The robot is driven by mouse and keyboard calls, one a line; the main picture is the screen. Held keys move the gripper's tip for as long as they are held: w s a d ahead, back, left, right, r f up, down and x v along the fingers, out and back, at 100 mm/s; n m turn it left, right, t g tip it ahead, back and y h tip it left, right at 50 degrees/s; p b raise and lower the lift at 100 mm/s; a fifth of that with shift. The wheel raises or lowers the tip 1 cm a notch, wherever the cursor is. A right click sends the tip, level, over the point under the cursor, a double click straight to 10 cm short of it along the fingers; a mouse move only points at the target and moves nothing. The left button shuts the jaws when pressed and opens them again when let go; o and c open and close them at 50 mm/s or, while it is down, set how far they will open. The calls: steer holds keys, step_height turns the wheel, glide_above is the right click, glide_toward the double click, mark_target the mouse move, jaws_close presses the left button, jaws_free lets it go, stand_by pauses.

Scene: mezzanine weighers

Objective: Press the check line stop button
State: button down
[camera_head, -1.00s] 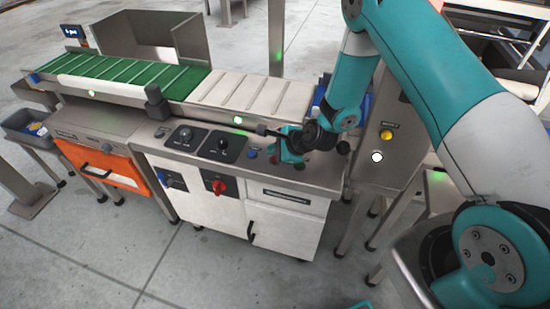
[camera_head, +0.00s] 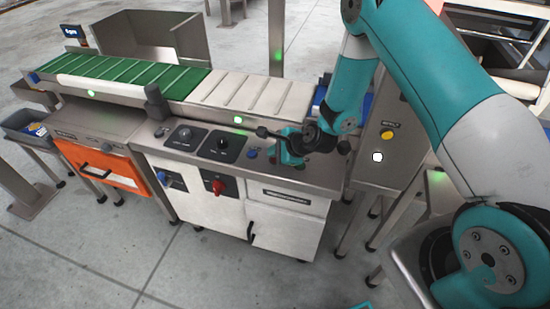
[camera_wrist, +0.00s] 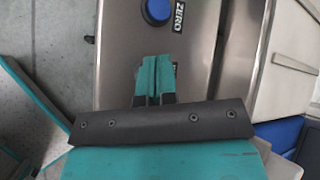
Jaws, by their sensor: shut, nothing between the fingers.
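The steel control deck (camera_head: 313,178) at the front of the conveyor machine bears several controls. A blue button (camera_head: 252,153) is on it, left of my gripper (camera_head: 287,161). The wrist view shows a blue button (camera_wrist: 157,10) labelled ZERO at the top, beyond the fingertips. I cannot make out a button marked as the check line stop; my gripper and wrist cover part of the deck.
Two dark knobs, one on the left panel (camera_head: 185,134) and one on the right (camera_head: 222,145), sit left of the blue button. A red switch (camera_head: 217,186) is on the cabinet front. A separate panel at right has a yellow button (camera_head: 387,134) and a white lit one (camera_head: 377,157). The conveyor (camera_head: 250,95) runs behind.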

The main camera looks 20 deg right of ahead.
steer(key=shift+f, duration=0.45)
steer(key=shift+r, duration=0.15)
stand_by(0.4)
steer(key=shift+r+p, duration=0.5)
steer(key=shift+r, duration=0.25)
steer(key=shift+r+p, duration=2.05)
steer(key=shift+r, duration=0.4)
steer(key=shift+r, duration=0.1)
